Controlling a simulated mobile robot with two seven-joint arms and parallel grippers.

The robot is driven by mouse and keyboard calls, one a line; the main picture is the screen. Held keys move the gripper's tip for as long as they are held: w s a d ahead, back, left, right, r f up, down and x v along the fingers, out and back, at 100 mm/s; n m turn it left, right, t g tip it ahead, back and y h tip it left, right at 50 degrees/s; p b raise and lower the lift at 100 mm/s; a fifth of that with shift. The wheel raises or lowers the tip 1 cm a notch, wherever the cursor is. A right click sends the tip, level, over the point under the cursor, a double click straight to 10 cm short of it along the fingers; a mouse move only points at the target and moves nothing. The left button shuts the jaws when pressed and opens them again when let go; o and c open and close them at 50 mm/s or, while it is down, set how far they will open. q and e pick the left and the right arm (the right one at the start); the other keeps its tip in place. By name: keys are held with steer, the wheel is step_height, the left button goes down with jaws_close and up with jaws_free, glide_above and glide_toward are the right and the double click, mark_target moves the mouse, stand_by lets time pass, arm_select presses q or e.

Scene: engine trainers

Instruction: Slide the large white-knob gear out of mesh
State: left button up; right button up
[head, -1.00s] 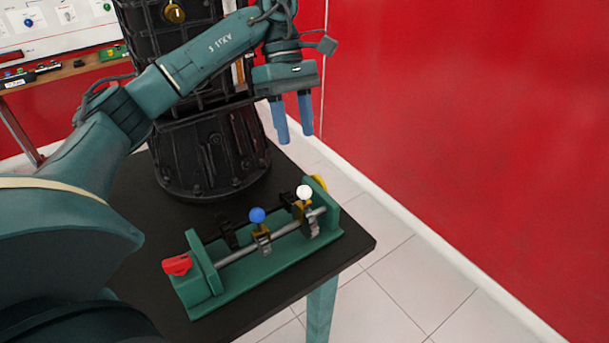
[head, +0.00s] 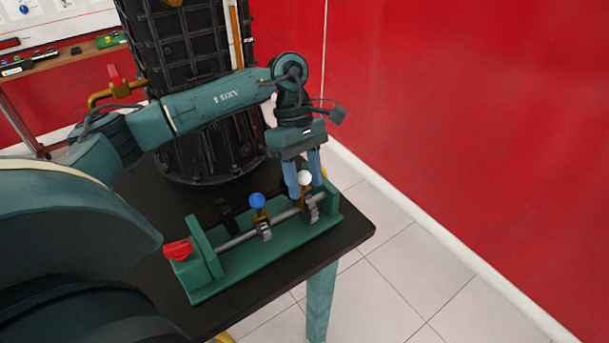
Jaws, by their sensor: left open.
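The white knob (head: 304,178) sits above a dark gear (head: 312,207) near the right end of the shaft on the green gear trainer (head: 270,259). A blue knob (head: 257,200) stands over a smaller gear (head: 265,231) near the middle of the same shaft. My left gripper (head: 305,193) points down at the white knob, its two blue fingers open on either side of it in the picture. I cannot tell whether a finger touches the knob. The gears' far side and the trainer's right end are partly hidden by the fingers. My right gripper is not in view.
The trainer stands on a black table (head: 350,231) with a red handle (head: 177,249) at its left end. A tall black ribbed engine block (head: 212,145) stands behind it. A red wall (head: 460,120) is to the right, with tiled floor between.

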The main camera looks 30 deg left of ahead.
arm_select(q)
steer(key=shift+c, duration=0.4)
jaws_close()
steer(key=shift+s+a+f, duration=0.1)
steer(key=shift+s+a, duration=0.05)
steer(key=shift+s, duration=0.1)
steer(key=s, duration=0.1)
steer(key=s+a, duration=0.1)
steer(key=s+b, duration=0.1)
steer(key=s, duration=0.1)
steer(key=shift+a, duration=0.3)
steer(key=shift+o, duration=0.4)
jaws_free()
steer(key=shift+s, duration=0.15)
